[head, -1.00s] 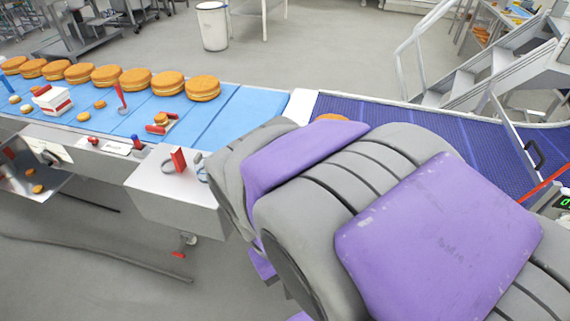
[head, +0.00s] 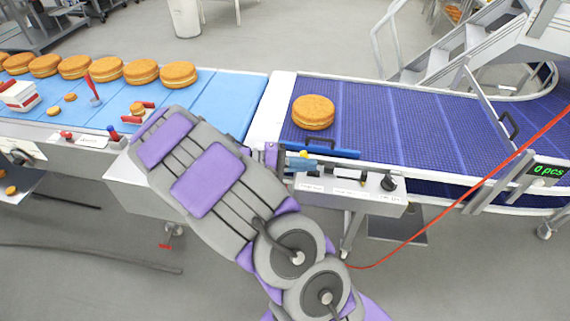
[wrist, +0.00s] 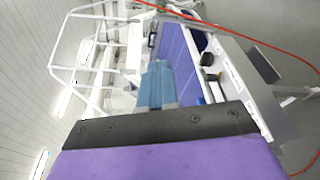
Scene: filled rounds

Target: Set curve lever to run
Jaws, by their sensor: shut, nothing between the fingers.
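A control panel (head: 350,188) sits on the near side of the purple curve conveyor (head: 420,115). It carries a dark knob or lever (head: 388,182) at its right end and small labels I cannot read. I cannot tell for sure which control is the curve lever or its setting. My gripper (head: 304,163) is shut and empty, over the left part of the panel and left of the dark knob. In the wrist view my gripper's blue fingers (wrist: 158,86) point along the panel (wrist: 240,82), with dark controls (wrist: 208,62) beyond them.
A filled round (head: 313,112) lies on the purple belt behind my gripper, beside a blue bar (head: 332,153). More rounds stand on the light blue belt (head: 225,105). A red cable (head: 470,200) hangs at the right, near a counter reading 0 pcs (head: 547,171).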

